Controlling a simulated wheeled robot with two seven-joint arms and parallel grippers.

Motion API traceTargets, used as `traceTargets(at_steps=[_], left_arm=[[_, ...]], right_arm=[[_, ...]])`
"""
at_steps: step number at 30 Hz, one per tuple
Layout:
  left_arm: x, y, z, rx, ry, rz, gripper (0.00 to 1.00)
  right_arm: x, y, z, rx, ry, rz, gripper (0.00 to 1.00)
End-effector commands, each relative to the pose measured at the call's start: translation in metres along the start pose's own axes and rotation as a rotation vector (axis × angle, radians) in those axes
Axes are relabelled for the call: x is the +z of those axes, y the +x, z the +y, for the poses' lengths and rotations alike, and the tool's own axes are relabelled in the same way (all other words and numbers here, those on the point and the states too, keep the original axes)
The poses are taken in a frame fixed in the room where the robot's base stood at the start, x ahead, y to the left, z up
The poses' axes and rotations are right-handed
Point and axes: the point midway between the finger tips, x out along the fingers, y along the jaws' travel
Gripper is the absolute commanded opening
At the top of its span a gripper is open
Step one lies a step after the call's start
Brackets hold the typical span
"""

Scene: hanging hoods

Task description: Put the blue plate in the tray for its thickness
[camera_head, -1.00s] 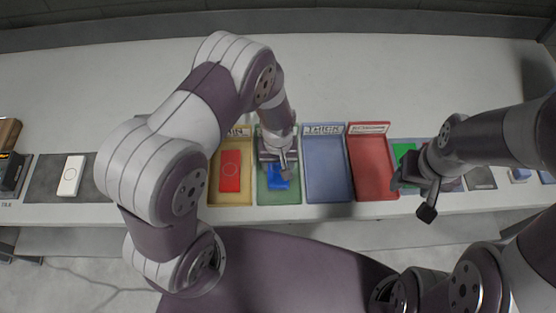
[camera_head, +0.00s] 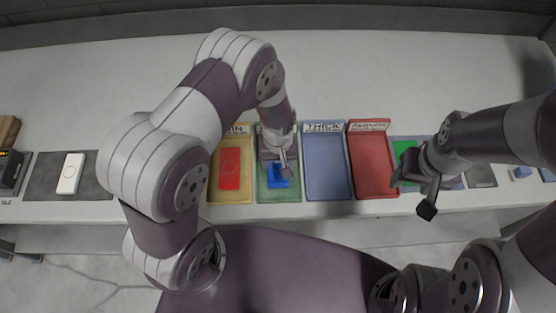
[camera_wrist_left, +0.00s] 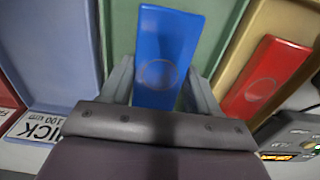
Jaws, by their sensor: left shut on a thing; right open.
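The blue plate (camera_head: 278,176) is at the green tray (camera_head: 264,197), partly hidden by my left gripper in the head view. My left gripper (camera_head: 281,165) is shut on it. In the left wrist view the blue plate (camera_wrist_left: 165,55) stands between the two fingers, its ring mark facing the camera, over the green tray. I cannot tell whether it touches the tray floor. The yellow tray (camera_head: 231,197), whose label ends in "IN", holds a red plate (camera_head: 230,168). The blue tray (camera_head: 325,165) is labelled THICK and is empty. My right gripper (camera_head: 425,190) is open and empty at the right.
A red tray (camera_head: 372,165) stands empty right of the blue one. A green plate (camera_head: 405,152) lies beside it, near my right gripper. A white device (camera_head: 70,173) lies on a dark mat at the left. The counter behind the trays is clear.

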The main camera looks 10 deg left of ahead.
Motion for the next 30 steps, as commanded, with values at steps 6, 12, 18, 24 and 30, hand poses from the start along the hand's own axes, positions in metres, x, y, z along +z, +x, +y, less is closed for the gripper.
traceTargets(at_steps=[6,12,18,24,30], left_arm=[[0.000,0.005,0.000,0.000,0.000,0.000,0.25],[0.000,0.006,0.000,0.000,0.000,0.000,0.90],[0.000,0.006,0.000,0.000,0.000,0.000,0.91],[-0.001,-0.001,0.000,0.001,0.000,0.002,0.91],[-0.002,-0.040,0.001,0.003,0.000,0.006,0.91]], right_arm=[[0.000,0.004,0.000,0.000,0.000,0.000,0.57],[0.001,0.004,0.000,0.000,0.000,0.000,0.57],[0.001,0.004,0.000,0.000,0.000,0.000,0.57],[0.001,0.006,0.000,0.000,0.000,0.000,0.57],[0.001,0.011,0.000,0.000,0.000,0.000,0.57]])
